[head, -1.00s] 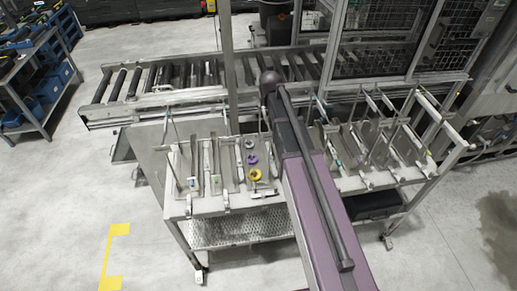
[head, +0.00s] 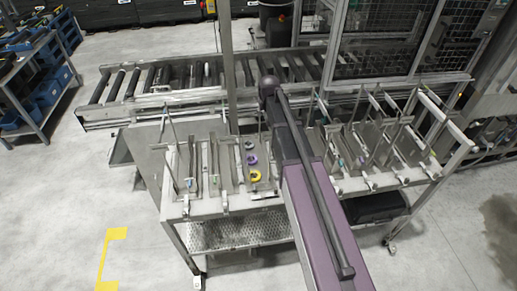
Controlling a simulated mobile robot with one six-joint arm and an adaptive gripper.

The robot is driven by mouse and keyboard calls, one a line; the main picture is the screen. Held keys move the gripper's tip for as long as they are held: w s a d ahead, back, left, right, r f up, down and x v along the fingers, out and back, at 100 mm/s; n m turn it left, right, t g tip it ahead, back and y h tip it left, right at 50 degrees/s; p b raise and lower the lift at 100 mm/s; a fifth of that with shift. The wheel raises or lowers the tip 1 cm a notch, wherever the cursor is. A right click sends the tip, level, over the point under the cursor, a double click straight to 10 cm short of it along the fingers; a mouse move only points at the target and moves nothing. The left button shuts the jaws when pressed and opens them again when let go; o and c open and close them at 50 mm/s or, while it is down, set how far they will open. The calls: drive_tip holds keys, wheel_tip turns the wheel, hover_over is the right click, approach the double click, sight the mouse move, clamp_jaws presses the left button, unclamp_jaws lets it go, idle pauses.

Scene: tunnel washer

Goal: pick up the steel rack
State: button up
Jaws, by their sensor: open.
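Steel rack-like frames with thin upright rods stand on a steel cart (head: 205,212) in the head view. One steel rack (head: 203,170) is on the left part of the cart top. Another group of steel racks (head: 385,150) with upright handles is on the right part. I cannot tell which single one the task means. My purple arm crosses the middle of the cart and hides part of its top. My gripper does not show; the arm's far joint and links cover that area.
A roller conveyor (head: 150,97) runs behind the cart. A mesh-fenced machine (head: 380,40) stands at the back right. A shelf with blue bins (head: 48,85) is at the left. Yellow and purple rings (head: 255,176) lie near my arm.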

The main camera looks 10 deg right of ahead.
clamp_jaws()
drive_tip(key=shift+w+r, duration=0.1)
drive_tip(key=shift+r, duration=0.1)
idle(0.6)
drive_tip(key=shift+r+p, duration=0.2)
drive_tip(key=shift+p, duration=0.25)
wheel_tip(320, 180, up, 9)
drive_tip(key=p, duration=0.9)
idle(0.4)
